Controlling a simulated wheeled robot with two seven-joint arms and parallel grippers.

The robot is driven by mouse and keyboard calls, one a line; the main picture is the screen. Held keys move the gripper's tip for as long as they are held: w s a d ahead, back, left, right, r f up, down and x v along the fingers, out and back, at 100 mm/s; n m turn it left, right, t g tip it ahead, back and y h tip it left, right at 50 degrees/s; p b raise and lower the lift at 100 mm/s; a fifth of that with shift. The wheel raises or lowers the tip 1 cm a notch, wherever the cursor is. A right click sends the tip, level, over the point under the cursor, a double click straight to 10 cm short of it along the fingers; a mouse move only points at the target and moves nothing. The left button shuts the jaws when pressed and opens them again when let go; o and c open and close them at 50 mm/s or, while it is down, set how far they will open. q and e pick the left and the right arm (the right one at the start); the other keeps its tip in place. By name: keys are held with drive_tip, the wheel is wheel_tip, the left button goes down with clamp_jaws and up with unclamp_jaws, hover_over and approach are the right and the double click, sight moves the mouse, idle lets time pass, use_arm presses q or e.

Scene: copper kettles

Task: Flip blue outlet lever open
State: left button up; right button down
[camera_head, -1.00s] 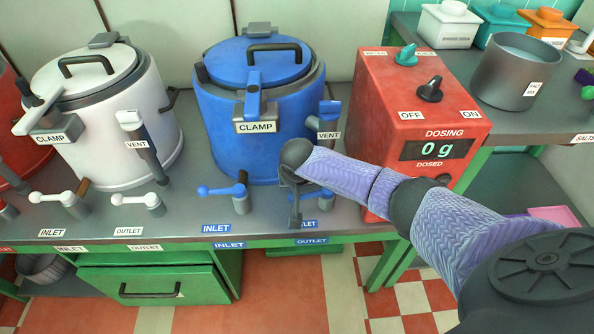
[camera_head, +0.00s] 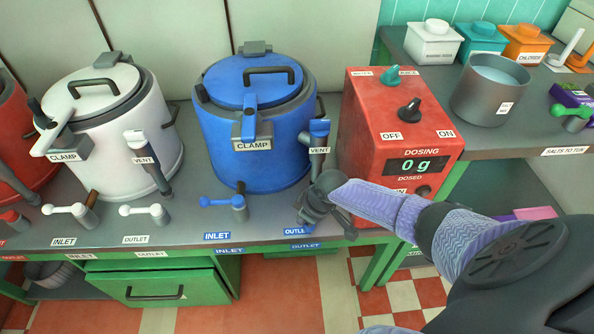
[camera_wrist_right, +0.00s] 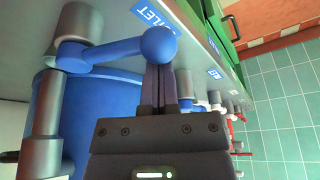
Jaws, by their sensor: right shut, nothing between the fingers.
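The blue kettle (camera_head: 250,130) stands on the bench in the head view. Its outlet lever is largely hidden behind my right gripper (camera_head: 349,232), above the partly covered blue outlet label (camera_head: 296,231). In the right wrist view the blue outlet lever (camera_wrist_right: 110,50) runs sideways from its grey valve post to a round ball knob. My right gripper (camera_wrist_right: 160,72) is shut and empty, with its fingertips close by the ball knob; I cannot tell whether they touch. My left gripper is not in view.
The blue inlet lever (camera_head: 222,202) is left of my right gripper. The blue vent handle (camera_head: 319,128) rises just behind it. The red dosing box (camera_head: 365,130) stands to the right, reading 0 g. The white kettle (camera_head: 115,140) is farther left.

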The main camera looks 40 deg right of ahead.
drive_tip(key=shift+s+d+n, duration=0.3)
drive_tip(key=shift+s+n, duration=0.2)
drive_tip(key=shift+n, duration=0.3)
drive_tip(key=shift+s+d, duration=0.2)
drive_tip(key=shift+s, duration=0.2)
drive_tip(key=shift+s+d, duration=0.35)
drive_tip(key=shift+s, duration=0.05)
drive_tip(key=shift+d, duration=0.1)
